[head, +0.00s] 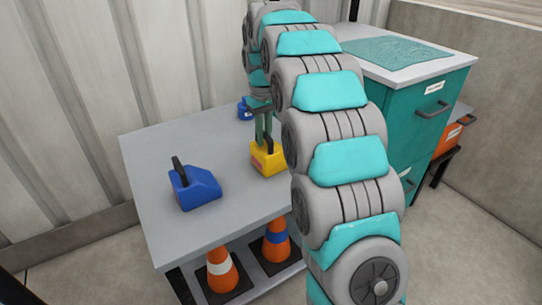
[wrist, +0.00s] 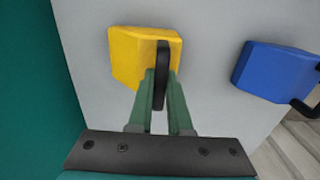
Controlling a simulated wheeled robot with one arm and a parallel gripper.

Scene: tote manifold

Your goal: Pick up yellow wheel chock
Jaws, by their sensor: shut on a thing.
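The yellow wheel chock (head: 265,160) sits on the grey table, near its right side. It has a black handle, and it also shows in the wrist view (wrist: 130,58). My gripper (head: 264,138) reaches down to it from above. In the wrist view my gripper (wrist: 160,82) has its green fingers closed on the chock's black handle. The chock seems to be at table height; I cannot tell whether it touches the top. Part of its right side is hidden by my arm in the head view.
A blue chock (head: 195,190) stands at the table's (head: 230,226) front left. Another blue object (head: 244,110) is at the back. Orange cones (head: 222,270) stand on the shelf below. A teal drawer cabinet (head: 425,110) is on the right, with an orange bin (head: 448,137) beyond.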

